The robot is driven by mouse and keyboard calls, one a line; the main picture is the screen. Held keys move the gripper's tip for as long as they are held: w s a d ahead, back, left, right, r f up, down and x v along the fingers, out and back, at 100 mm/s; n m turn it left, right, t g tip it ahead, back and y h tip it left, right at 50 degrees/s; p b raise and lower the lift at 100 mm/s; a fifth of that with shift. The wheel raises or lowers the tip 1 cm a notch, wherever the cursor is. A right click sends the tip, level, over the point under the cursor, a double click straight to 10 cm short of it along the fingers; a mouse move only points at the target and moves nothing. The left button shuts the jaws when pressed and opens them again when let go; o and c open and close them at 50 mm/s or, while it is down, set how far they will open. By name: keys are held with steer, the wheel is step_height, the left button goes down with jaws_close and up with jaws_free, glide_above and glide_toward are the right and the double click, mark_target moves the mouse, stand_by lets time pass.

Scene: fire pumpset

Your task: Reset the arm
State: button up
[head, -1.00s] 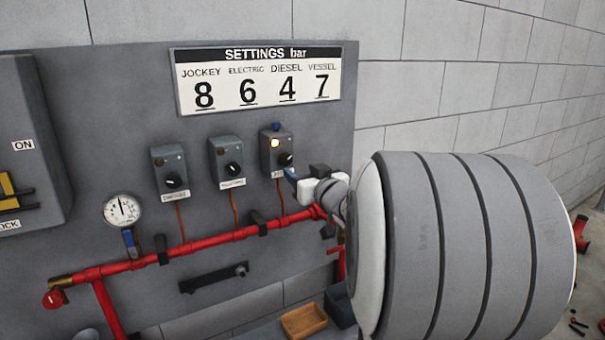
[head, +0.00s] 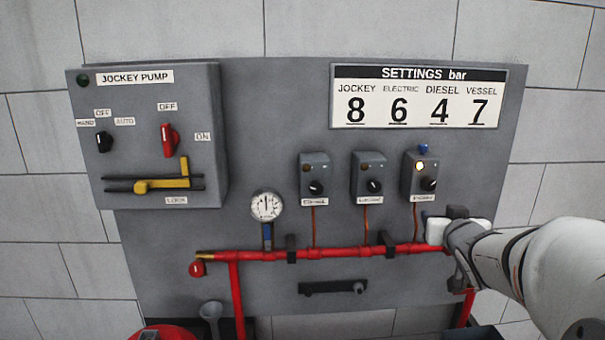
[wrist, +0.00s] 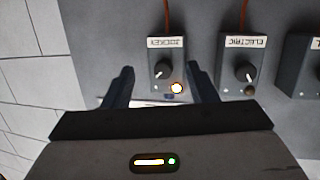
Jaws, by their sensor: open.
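My gripper (head: 438,214) is at the right of the panel in the head view, just below the lit right-hand switch box (head: 419,178). In the wrist view my gripper (wrist: 160,72) shows two dark fingers spread apart with nothing held between them. The same box, labelled JOCKEY (wrist: 166,62), appears upside down just beyond and between the fingertips, with its yellow lamp lit and a black knob. I cannot tell whether a finger touches it. My white arm (head: 560,265) comes in from the right.
The grey panel (head: 260,100) carries a middle switch box (head: 369,177), a left switch box (head: 314,178), a gauge (head: 266,206) and a red pipe (head: 345,253). A jockey pump cabinet (head: 190,100) is on the left. A settings sign (head: 420,97) hangs above. White wall lies beyond.

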steer(key=s+a+f+g+y, duration=0.1)
steer(key=s+a+f+g, duration=0.3)
steer(key=s, duration=0.4)
steer(key=s+a+f+n+g+y, duration=0.1)
steer(key=s+a+f+g, duration=0.3)
steer(key=s+a, duration=0.3)
steer(key=s+a+f+g, duration=0.4)
steer(key=s+a+f, duration=0.1)
steer(key=s, duration=0.5)
steer(key=shift+a+f+n+y, duration=0.25)
steer(key=shift+a+n+y, duration=0.05)
steer(key=shift+y, duration=0.1)
